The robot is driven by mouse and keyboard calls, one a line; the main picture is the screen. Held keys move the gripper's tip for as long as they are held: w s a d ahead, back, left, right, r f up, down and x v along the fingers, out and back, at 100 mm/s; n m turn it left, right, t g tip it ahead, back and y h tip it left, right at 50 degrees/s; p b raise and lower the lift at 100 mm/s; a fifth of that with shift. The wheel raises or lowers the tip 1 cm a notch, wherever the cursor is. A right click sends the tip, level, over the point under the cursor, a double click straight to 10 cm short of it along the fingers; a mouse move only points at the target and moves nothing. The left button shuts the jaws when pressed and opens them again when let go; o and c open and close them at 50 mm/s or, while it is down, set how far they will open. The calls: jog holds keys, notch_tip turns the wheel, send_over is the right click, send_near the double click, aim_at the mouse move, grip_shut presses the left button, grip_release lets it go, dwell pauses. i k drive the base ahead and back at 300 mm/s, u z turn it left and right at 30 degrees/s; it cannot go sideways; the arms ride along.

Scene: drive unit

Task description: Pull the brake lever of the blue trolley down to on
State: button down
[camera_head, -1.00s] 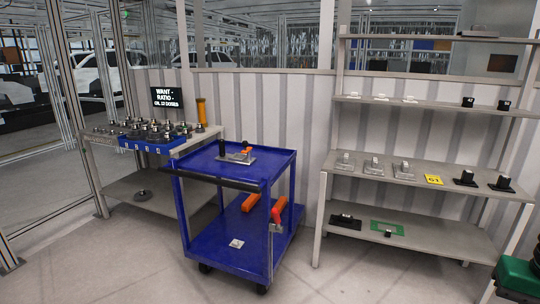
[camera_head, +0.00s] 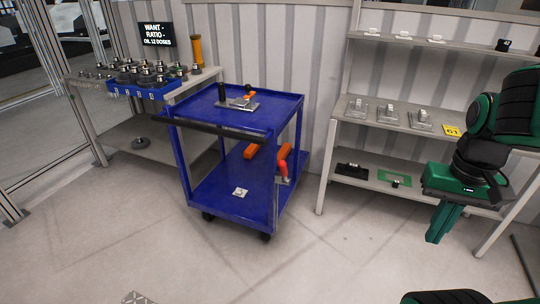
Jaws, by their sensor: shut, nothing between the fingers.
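The blue trolley (camera_head: 232,130) stands in the middle of the view, with a black push handle (camera_head: 205,127) along its near upper edge. Its brake lever (camera_head: 284,158) has a red grip and a grey bracket on the near right post. The red grip appears to point upward from the bracket, tilted slightly right. My gripper (camera_head: 437,238) is at the right, green, with its fingers pointing down and shut. It is empty and well to the right of the lever, apart from it.
A grey bench (camera_head: 82,82) with a blue tray (camera_head: 140,92) of metal parts stands left of the trolley. A grey shelf rack (camera_head: 335,115) with several small parts stands at the right, behind my arm. The floor in front is clear.

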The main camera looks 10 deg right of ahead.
aim_at(282, 166)
jog(key=z, duration=0.25)
jog(key=i, duration=1.2)
jog(key=z, duration=0.7)
